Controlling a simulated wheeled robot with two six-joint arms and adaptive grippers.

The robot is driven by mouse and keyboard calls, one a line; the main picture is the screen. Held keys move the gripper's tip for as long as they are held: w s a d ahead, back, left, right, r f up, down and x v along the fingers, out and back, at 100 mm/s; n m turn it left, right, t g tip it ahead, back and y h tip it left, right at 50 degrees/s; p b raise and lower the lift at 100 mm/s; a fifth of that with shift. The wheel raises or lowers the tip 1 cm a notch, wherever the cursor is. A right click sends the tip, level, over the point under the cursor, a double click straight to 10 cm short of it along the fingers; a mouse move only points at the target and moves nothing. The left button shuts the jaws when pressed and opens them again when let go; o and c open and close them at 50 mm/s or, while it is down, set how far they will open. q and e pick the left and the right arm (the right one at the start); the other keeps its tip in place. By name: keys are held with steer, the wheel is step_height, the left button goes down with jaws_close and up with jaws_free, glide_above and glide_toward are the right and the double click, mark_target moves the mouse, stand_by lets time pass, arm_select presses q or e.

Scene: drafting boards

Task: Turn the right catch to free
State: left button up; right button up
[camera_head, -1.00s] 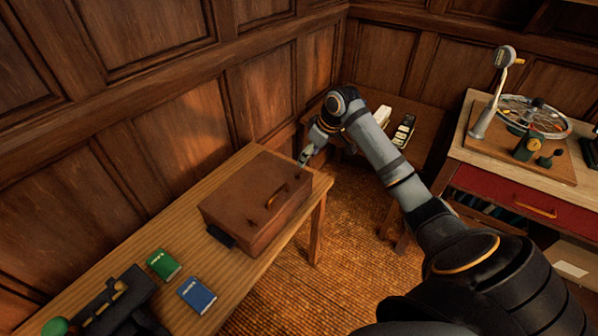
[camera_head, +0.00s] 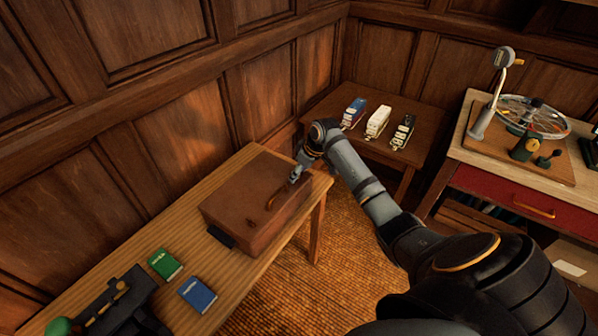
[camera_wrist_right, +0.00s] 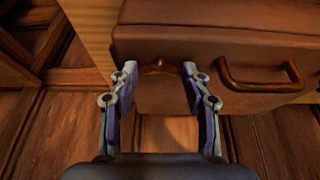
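A brown leather case (camera_head: 245,192) lies on the long wooden table, its handle (camera_head: 276,198) on the side nearest me. In the right wrist view the handle (camera_wrist_right: 262,80) is to the right and a small brass catch (camera_wrist_right: 158,66) sits on the case's edge. My right gripper (camera_head: 294,176) is at the case's far right end. In the wrist view its fingers (camera_wrist_right: 158,72) are open, one on each side of the catch, with gaps between. The gripper hides this catch in the head view. The other catch (camera_head: 250,223) shows near the handle's left. My left gripper is not in view.
A green book (camera_head: 164,264) and a blue book (camera_head: 197,294) lie left of the case, beside a black device (camera_head: 118,305). A side table (camera_head: 345,140) behind holds several small items. A workbench (camera_head: 500,165) with a red drawer stands at right.

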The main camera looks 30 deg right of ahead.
steer(key=c, duration=0.8)
steer(key=shift+r+m+p, duration=0.15)
steer(key=shift+m+p, duration=0.15)
steer(key=shift+p, duration=0.3)
steer(key=m+h+p, duration=0.1)
steer(key=m+p, duration=0.1)
steer(key=p, duration=0.1)
steer(key=m+p, duration=0.2)
steer(key=p, duration=0.1)
steer(key=m+h+p, duration=0.1)
steer(key=m+p, duration=0.1)
steer(key=shift+a+r+h+p, duration=0.15)
steer(key=shift+a+h+p, duration=0.15)
steer(key=shift+p, duration=0.1)
steer(key=shift+m+h+p, duration=0.3)
steer(key=shift+m+p, duration=0.4)
steer(key=shift+m, duration=0.3)
steer(key=shift+m+h+p, duration=0.3)
steer(key=shift+m+p, duration=0.2)
steer(key=shift+m, duration=0.4)
steer(key=m, duration=0.2)
steer(key=shift+w+f+m+g+h, duration=0.1)
steer(key=shift+f+m+g+h, duration=0.15)
steer(key=shift+m+g+h, duration=0.15)
steer(key=shift+w+a+m+g+h, duration=0.1)
steer(key=shift+m+g+h, duration=0.25)
steer(key=shift+m, duration=0.75)
steer(key=shift+m+g+h+b, duration=0.25)
steer(key=shift+m+g+b, duration=0.1)
steer(key=shift+m, duration=0.85)
